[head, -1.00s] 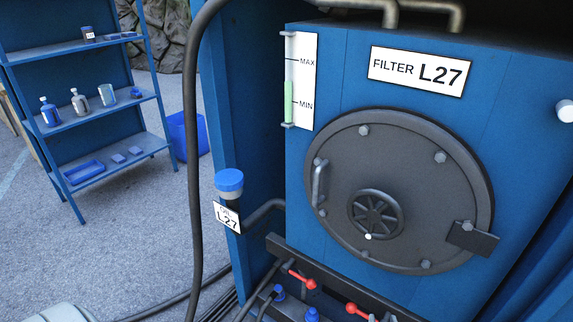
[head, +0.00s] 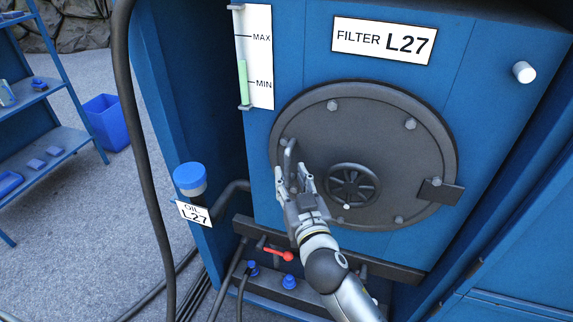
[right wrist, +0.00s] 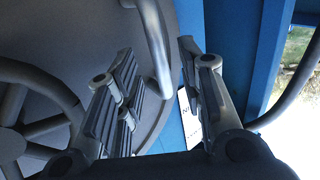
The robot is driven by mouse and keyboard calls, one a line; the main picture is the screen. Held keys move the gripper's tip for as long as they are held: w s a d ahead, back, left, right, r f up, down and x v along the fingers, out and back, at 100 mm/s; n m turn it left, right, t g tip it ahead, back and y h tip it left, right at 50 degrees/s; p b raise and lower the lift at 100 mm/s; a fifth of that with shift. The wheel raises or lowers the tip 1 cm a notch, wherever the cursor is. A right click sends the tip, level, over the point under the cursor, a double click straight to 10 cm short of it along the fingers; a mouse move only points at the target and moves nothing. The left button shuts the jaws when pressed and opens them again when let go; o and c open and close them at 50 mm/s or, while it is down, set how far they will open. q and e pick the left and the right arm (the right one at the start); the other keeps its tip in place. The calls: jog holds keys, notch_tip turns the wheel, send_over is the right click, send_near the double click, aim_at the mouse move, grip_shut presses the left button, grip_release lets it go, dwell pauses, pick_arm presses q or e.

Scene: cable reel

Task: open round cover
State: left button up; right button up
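The round cover (head: 375,115) is a dark grey disc with bolts on the blue filter cabinet, and it lies flat against the cabinet front. A curved bar handle (head: 290,160) is on its left side and a spoked handwheel (head: 353,185) is near its lower middle. My right gripper (head: 293,180) is in front of the handle. In the right wrist view, my right gripper (right wrist: 158,75) has its fingers apart, with the handle (right wrist: 155,45) showing between and beyond the fingertips. Contact with the handle cannot be told. The left gripper is not in view.
A blue-capped oil filler (head: 189,179) stands left of the cabinet. A dark hinge plate (head: 437,191) is at the cover's right. A blue shelf (head: 45,150) and bin (head: 107,120) stand far left.

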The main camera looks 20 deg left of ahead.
aim_at(288, 171)
jog(key=shift+x, duration=2.1)
jog(key=shift+c, duration=0.2)
grip_shut()
